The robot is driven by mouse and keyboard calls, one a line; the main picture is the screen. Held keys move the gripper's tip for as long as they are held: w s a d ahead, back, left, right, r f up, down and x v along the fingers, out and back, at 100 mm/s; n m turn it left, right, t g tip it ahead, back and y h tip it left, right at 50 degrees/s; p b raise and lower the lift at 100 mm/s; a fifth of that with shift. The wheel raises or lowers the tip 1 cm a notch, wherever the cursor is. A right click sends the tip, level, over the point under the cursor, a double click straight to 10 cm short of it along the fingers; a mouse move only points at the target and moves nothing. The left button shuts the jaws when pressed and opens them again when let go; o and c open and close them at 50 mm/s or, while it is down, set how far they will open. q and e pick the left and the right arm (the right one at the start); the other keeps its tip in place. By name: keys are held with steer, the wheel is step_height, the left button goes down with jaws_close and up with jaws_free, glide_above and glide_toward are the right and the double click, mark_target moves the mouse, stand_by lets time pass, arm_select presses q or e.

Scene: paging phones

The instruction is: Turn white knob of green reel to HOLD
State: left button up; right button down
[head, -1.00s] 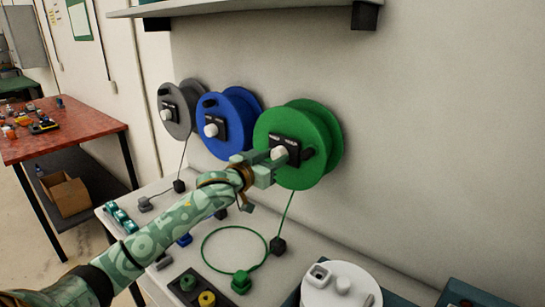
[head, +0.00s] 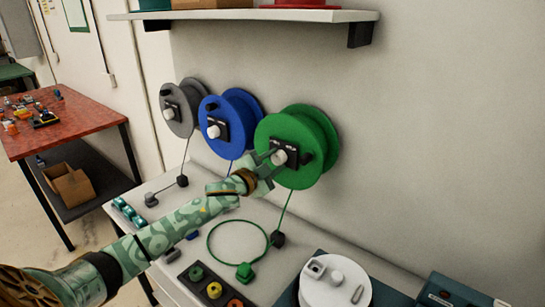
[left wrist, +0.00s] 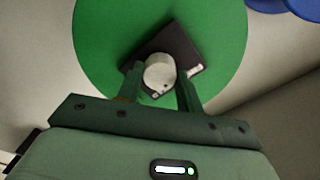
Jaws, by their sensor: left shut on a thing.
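The green reel (head: 309,132) is mounted on the wall at the right of a row of three reels. Its white knob (head: 279,157) sits on a black plate (head: 292,148) on the reel's face. My left gripper (head: 270,164) reaches up to the knob. In the left wrist view, the two fingers of my left gripper (left wrist: 161,86) stand on either side of the white knob (left wrist: 159,71), shut on it. The black plate (left wrist: 186,47) looks tilted there, and its lettering is too small to read. My right gripper is not in view.
A blue reel (head: 215,107) and a grey reel (head: 174,96) hang to the left. A green cord runs down to the bench (head: 335,242). A white round device (head: 345,285) stands at the front right. A shelf (head: 270,15) juts out above.

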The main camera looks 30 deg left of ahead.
arm_select(q)
steer(key=m+p, duration=0.1)
steer(key=m, duration=0.2)
steer(key=shift+m, duration=0.3)
steer(key=shift+f+m+p, duration=0.1)
steer(key=shift+m+p, duration=0.4)
steer(key=shift+m, duration=1.3)
steer(key=o, duration=1)
steer(key=s+a, duration=0.1)
steer(key=s, duration=1.5)
steer(key=shift+s, duration=0.15)
steer(key=shift+a, duration=0.15)
